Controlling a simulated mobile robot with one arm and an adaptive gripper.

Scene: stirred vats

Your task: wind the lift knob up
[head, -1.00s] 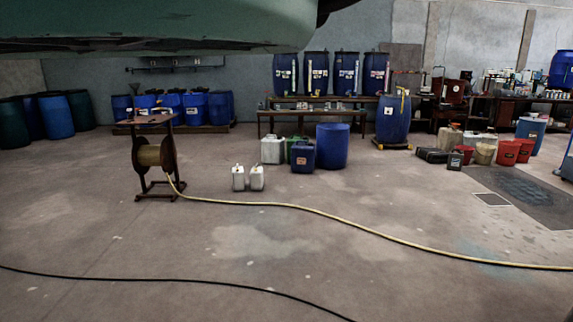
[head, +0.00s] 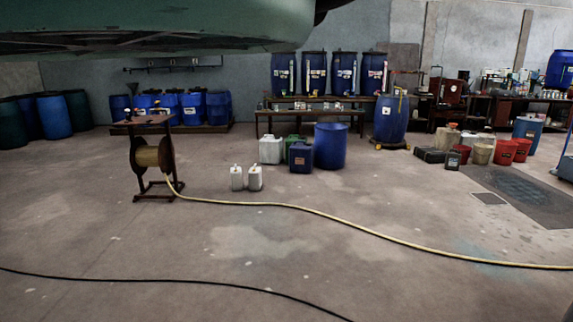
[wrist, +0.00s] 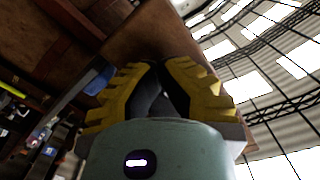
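My gripper (wrist: 158,66) shows in the wrist view, with stepped yellow fingers and dark pads. Its fingertips come together in front of a brown surface (wrist: 130,40). I see nothing held between the tips. I cannot make out the lift knob in either view; the fingers hide part of the brown surface. In the head view my gripper is not visible.
A reel stand (head: 152,155) stands at the left, and its yellow hose (head: 330,214) runs across the floor. A black cable (head: 150,279) lies nearer. Two white jugs (head: 246,178) and a blue drum (head: 330,147) stand mid-floor. The front floor is otherwise open.

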